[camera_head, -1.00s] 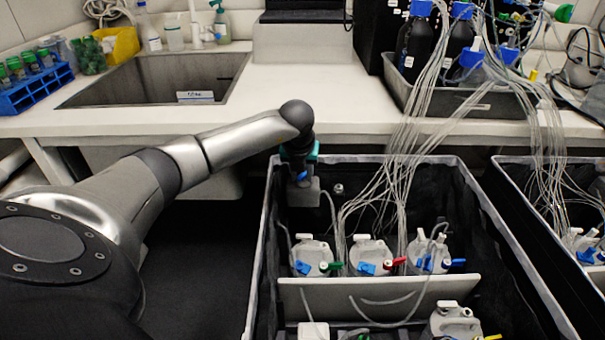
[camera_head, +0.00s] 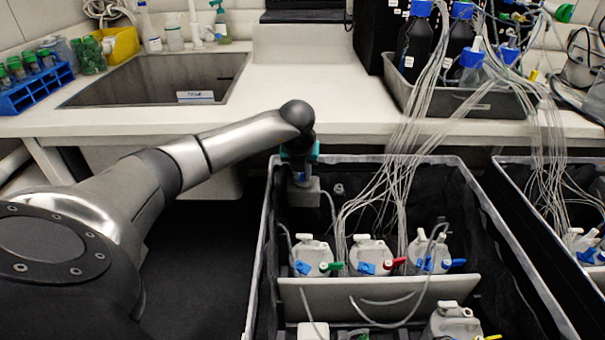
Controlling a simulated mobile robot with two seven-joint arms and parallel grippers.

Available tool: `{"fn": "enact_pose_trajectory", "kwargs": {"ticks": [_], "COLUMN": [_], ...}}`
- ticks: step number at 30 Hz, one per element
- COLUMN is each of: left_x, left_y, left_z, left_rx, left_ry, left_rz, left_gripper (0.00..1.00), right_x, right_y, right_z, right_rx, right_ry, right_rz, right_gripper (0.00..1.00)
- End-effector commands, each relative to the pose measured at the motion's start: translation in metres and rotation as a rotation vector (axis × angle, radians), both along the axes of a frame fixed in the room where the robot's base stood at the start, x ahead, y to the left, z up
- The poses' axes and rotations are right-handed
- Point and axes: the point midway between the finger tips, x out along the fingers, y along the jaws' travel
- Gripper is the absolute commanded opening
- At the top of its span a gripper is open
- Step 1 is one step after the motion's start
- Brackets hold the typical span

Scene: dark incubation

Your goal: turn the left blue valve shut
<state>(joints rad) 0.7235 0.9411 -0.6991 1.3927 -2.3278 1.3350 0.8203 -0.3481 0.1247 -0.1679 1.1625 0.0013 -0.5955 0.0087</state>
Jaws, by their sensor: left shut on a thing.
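My left arm reaches in from the left, and my left gripper (camera_head: 301,172) points down into the back left corner of the black-lined crate (camera_head: 262,240). The gripper is shut on a small blue valve (camera_head: 301,177), mostly hidden between the teal-edged gripper and a grey block (camera_head: 304,195) just below. The exact grip on the valve is hard to see. Further forward, three white-capped bottles stand in a row, with blue valve pieces at the left one (camera_head: 303,267), the middle one (camera_head: 365,268) and the right one (camera_head: 424,264). My right gripper is not in view.
Many clear tubes (camera_head: 405,150) run from the bottle tray (camera_head: 440,100) on the bench down into the crate, right of my gripper. A pale divider (camera_head: 400,296) crosses the crate in front of the bottles. A second crate (camera_head: 520,215) stands at the right.

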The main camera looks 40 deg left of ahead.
Motion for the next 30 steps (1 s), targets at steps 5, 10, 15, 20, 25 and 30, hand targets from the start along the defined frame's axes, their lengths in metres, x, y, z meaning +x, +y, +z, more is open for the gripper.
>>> {"fn": "enact_pose_trajectory", "kwargs": {"ticks": [5, 10, 15, 20, 25, 30], "left_x": [0.0013, 0.0014, 0.0015, 0.0015, 0.0016, 0.0017], "left_y": [-0.0017, -0.0017, -0.0018, -0.0019, -0.0019, -0.0020], "left_z": [0.0008, 0.0009, 0.0009, 0.0010, 0.0010, 0.0010], "left_rx": [-0.003, -0.003, -0.004, -0.004, -0.004, -0.004], "left_ry": [-0.004, -0.004, -0.006, -0.006, -0.006, -0.006], "left_rz": [-0.003, -0.003, -0.004, -0.004, -0.004, -0.004], "left_gripper": [0.00, 0.00, 0.00, 0.00, 0.00, 0.27], "right_x": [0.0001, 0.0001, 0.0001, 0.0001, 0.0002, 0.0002], "right_y": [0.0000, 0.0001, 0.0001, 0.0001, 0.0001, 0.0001], "right_z": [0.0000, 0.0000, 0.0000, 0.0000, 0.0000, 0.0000], "right_rx": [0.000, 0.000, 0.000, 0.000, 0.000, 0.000], "right_ry": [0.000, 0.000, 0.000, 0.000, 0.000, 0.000], "right_rz": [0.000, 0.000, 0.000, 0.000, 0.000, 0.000], "right_gripper": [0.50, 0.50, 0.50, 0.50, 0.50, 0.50]}}
